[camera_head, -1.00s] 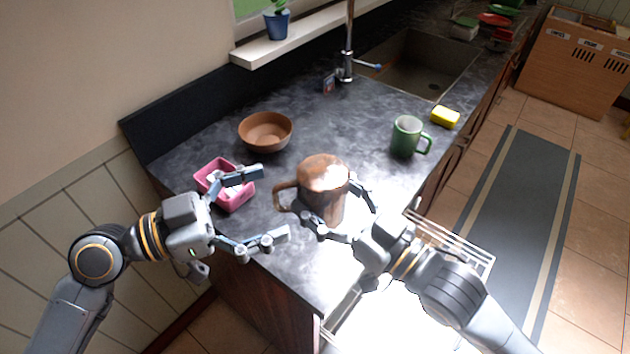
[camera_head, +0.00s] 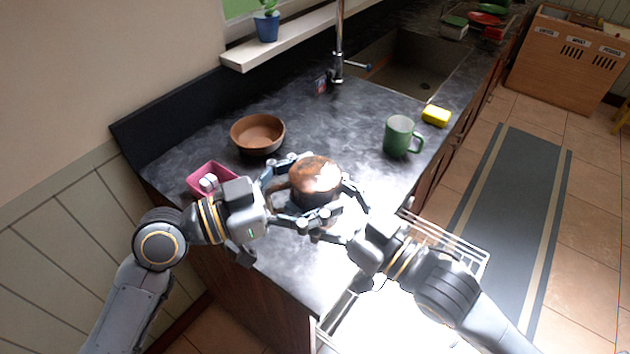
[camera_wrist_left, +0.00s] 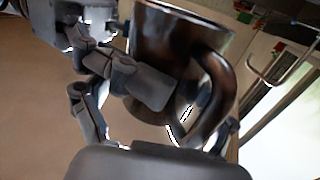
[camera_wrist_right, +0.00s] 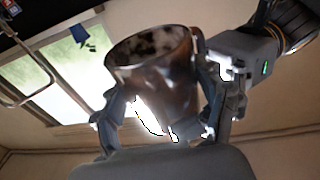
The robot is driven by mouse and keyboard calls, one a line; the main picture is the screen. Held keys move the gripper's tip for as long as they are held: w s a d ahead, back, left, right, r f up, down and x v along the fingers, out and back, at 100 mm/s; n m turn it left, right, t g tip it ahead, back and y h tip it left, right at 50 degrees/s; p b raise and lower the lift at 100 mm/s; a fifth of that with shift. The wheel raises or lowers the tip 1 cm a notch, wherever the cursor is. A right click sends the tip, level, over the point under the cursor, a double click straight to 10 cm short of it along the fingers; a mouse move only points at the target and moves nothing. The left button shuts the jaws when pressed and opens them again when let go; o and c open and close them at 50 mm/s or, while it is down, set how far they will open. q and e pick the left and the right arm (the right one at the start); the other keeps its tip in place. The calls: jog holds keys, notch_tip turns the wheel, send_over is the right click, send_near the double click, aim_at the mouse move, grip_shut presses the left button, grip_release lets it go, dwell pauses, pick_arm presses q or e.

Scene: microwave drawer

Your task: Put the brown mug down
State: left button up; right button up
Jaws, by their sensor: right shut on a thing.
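The brown mug (camera_head: 316,176) is upright over the near part of the dark counter (camera_head: 345,120), its handle towards my left arm. The gap beneath it is hidden by the grippers. My right gripper (camera_head: 335,210) is shut on the mug's body, which also shows between its fingers in the right wrist view (camera_wrist_right: 165,75). My left gripper (camera_head: 303,190) is open, its fingers on either side of the handle side. In the left wrist view the mug's handle (camera_wrist_left: 220,90) lies between the spread fingers.
A brown bowl (camera_head: 257,134) and pink container (camera_head: 204,178) stand behind and left. An open wire rack (camera_head: 450,240) juts out below the counter's right edge. Mid-counter is clear.

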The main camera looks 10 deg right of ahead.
pick_arm(q)
jog(key=c, duration=0.7)
jog(key=shift+c, duration=1.3)
pick_arm(e)
jog(key=o, duration=1.1)
jog(key=shift+o, duration=0.2)
